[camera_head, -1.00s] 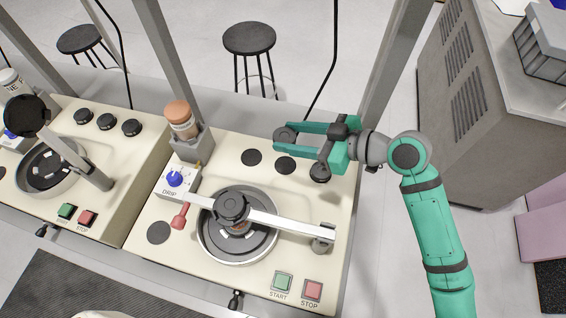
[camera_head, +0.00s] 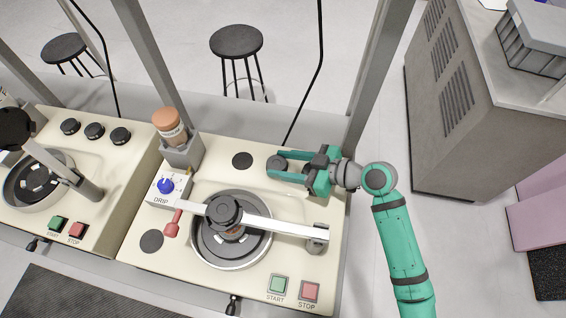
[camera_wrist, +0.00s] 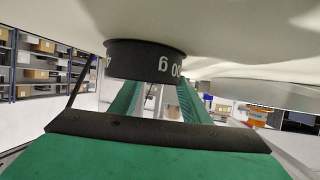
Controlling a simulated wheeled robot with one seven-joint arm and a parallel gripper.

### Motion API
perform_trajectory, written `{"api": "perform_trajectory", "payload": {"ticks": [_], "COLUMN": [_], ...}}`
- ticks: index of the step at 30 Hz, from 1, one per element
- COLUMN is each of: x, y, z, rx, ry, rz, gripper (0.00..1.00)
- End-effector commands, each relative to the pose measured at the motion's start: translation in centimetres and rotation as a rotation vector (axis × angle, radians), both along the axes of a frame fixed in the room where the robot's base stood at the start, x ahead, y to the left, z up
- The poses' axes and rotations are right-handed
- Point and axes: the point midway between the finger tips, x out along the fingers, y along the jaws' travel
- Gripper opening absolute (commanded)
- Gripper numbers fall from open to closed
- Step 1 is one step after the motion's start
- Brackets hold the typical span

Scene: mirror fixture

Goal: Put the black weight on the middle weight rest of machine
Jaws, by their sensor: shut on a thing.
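The black weight (camera_head: 276,164) is held between the fingertips of my green gripper (camera_head: 277,170), over the middle spot in the row at the back of the right-hand machine (camera_head: 208,172). In the wrist view, the weight (camera_wrist: 140,62), marked with white text, is between the fingers and right against or very close to the cream machine surface (camera_wrist: 230,25). I cannot tell if it touches. The middle rest is hidden under the weight and gripper, and the right-hand spot is hidden by the gripper.
In front are the polishing wheel (camera_head: 260,250) and a white arm (camera_head: 285,228) with a dark round head (camera_head: 223,209). A bottle (camera_head: 170,125) stands at the back left. A grey post (camera_head: 372,85) rises behind my gripper. Another machine (camera_head: 110,160) stands left.

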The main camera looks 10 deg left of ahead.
Motion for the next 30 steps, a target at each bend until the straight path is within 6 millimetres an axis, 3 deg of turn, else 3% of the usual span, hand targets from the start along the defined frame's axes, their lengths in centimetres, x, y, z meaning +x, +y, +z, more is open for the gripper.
{"api": "perform_trajectory", "payload": {"ticks": [9,10,12,23,30], "x": [0.0,0.0,0.0,0.0,-0.5], "y": [-0.1,-0.1,-0.2,-0.4,-3.3], "z": [-0.2,-0.2,-0.2,0.0,1.3], "rx": [0.001,0.000,0.000,-0.001,-0.004], "ry": [-0.001,-0.001,-0.002,-0.002,-0.003], "rz": [-0.003,-0.003,-0.004,-0.005,-0.003], "gripper": [0.08,0.47,0.61,0.61,0.61]}}
